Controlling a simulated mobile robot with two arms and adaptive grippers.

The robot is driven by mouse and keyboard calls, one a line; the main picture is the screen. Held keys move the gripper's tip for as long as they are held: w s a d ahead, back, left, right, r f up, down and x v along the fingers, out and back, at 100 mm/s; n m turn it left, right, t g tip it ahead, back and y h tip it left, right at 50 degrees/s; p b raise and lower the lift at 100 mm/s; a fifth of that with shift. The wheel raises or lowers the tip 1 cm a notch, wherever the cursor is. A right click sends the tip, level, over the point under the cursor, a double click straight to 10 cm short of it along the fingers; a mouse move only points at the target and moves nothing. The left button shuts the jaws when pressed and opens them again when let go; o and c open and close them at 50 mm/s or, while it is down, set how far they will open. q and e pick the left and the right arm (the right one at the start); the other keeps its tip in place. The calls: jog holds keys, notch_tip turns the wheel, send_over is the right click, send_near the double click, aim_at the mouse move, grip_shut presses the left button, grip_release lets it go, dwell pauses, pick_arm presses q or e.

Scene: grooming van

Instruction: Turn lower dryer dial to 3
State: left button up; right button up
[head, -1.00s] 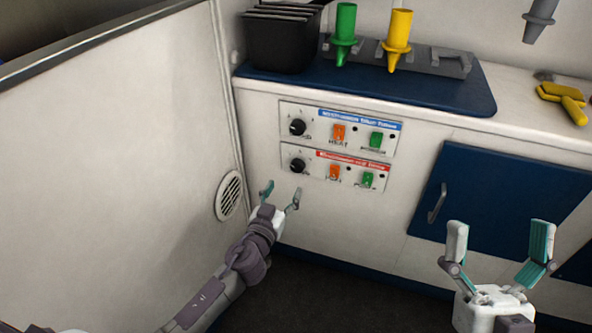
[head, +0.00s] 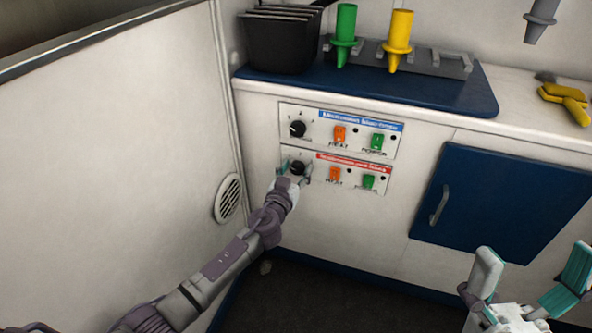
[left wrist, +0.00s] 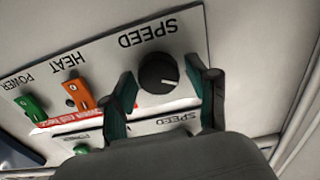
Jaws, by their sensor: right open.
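The lower dryer panel (head: 347,170) has a red banner, a black dial (head: 298,167), an orange heat switch (head: 335,174) and a green power switch (head: 369,181). My left gripper (head: 294,171) is at this dial, with one finger on either side. In the left wrist view the panel is upside down, and the dial (left wrist: 159,73) sits between the open fingers (left wrist: 165,88) with small gaps visible. Its white mark points toward the picture's lower right. The numbers are too small to read. My right gripper (head: 530,268) is open and empty at the lower right.
The upper panel (head: 340,130) with a blue banner and its own dial (head: 298,129) is just above. A white side wall (head: 110,150) with a round vent (head: 229,198) stands left. A blue cabinet door (head: 490,205) is to the right.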

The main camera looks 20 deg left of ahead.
pick_arm(q)
jog(key=c, duration=0.8)
